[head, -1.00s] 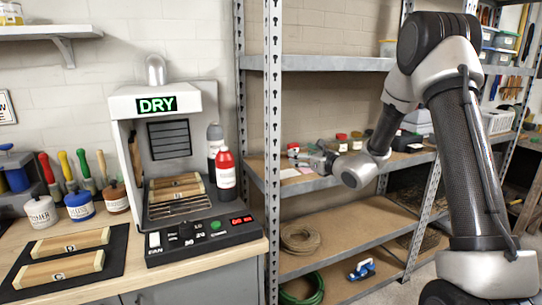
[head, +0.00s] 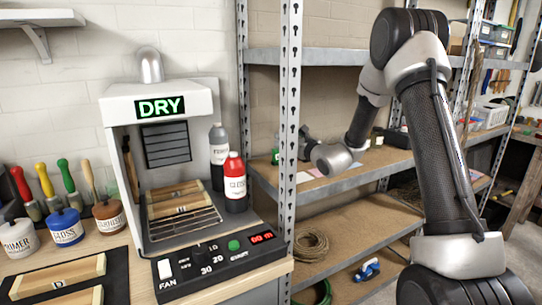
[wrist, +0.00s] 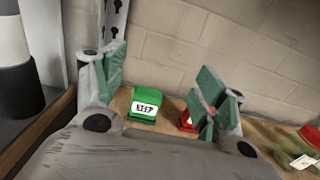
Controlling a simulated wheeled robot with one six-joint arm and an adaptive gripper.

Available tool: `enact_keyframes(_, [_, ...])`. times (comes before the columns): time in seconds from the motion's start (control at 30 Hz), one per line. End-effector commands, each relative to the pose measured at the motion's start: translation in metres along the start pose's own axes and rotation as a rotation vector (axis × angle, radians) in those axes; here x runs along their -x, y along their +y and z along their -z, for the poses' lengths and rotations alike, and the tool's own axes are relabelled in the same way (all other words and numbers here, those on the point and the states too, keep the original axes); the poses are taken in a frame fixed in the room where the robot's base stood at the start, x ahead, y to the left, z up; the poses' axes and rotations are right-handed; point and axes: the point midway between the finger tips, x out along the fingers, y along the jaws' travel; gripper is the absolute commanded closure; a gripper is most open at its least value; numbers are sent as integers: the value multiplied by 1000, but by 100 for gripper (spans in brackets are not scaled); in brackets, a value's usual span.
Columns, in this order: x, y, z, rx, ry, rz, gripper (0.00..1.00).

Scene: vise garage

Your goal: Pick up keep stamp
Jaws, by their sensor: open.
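The keep stamp is a small green block (wrist: 145,104) with a white label, partly blurred, on the shelf in the wrist view. It lies between and beyond the two fingers of my gripper (wrist: 163,88), nearer the left finger, and nothing is gripped. My gripper is open, with green-grey pads. In the head view my gripper (head: 304,140) is beside the shelf's front post, which partly hides it. A small green patch (head: 275,157) left of the post looks like the same stamp.
A red stamp (wrist: 187,121) is right of the green one, partly behind the right finger. A red-lidded container (wrist: 311,135) is farther right. The metal post (head: 289,110) stands close to my gripper. A red gloss bottle (head: 235,183) stands by the drying box (head: 118,107).

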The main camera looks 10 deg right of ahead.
Motion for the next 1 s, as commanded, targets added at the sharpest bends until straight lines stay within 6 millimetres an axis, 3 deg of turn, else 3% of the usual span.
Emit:
enact_keyframes(0.4, [1,0,82,-2,4,0,29])
enact_keyframes(0.67, [-25,1,78,0,0,-1,29])
enact_keyframes(1.0, [-73,0,77,0,1,-1,29])
